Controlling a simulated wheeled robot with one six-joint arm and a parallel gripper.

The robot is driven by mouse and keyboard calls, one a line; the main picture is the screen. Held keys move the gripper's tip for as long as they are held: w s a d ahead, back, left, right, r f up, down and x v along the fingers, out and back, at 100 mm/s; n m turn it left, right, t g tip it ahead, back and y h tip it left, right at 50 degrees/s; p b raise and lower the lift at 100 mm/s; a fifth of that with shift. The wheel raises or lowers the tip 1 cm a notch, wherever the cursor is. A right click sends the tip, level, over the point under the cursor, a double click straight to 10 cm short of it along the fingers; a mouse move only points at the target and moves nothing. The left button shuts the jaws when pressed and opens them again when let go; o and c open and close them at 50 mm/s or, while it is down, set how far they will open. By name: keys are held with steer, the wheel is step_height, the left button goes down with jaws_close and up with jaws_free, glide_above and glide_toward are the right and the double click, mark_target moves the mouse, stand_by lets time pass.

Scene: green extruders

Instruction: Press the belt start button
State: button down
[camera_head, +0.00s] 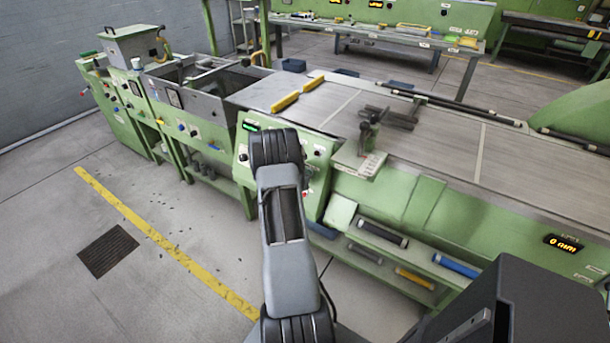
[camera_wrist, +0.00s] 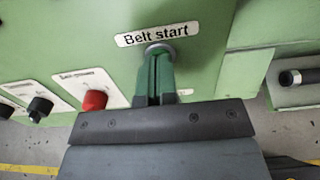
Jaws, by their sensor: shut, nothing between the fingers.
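The "Belt start" label (camera_wrist: 158,34) is on the green panel at the top middle of the wrist view. Just below it is the round button (camera_wrist: 160,46), of which only a grey rim shows. My gripper (camera_wrist: 159,56) is shut and empty, with its narrow fingers pointing at the button and their tips overlapping it. The tips hide most of the button, and I cannot tell whether they touch it or press it in. In the head view my arm covers the gripper and the button, in front of the sloped green control panel (camera_head: 322,150).
A red knob (camera_wrist: 94,100) and a black knob (camera_wrist: 40,106) sit on the panel left of the fingers. The grey conveyor belt (camera_head: 430,150) runs behind the panel. A display (camera_head: 563,243) reads about 0. Open floor lies left, with a grate (camera_head: 108,251).

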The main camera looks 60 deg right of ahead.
steer(key=shift+f, duration=0.1)
steer(key=shift+d+f+b, duration=0.35)
steer(key=shift+d+b, duration=0.1)
steer(key=shift+b, duration=0.55)
steer(key=shift+d+r+b, duration=0.1)
steer(key=shift+d+b, duration=0.05)
steer(key=shift+b, duration=0.15)
steer(key=shift+r, duration=0.15)
steer(key=shift+s+d, duration=0.1)
steer(key=shift+d, duration=0.05)
steer(key=v, duration=1.4)
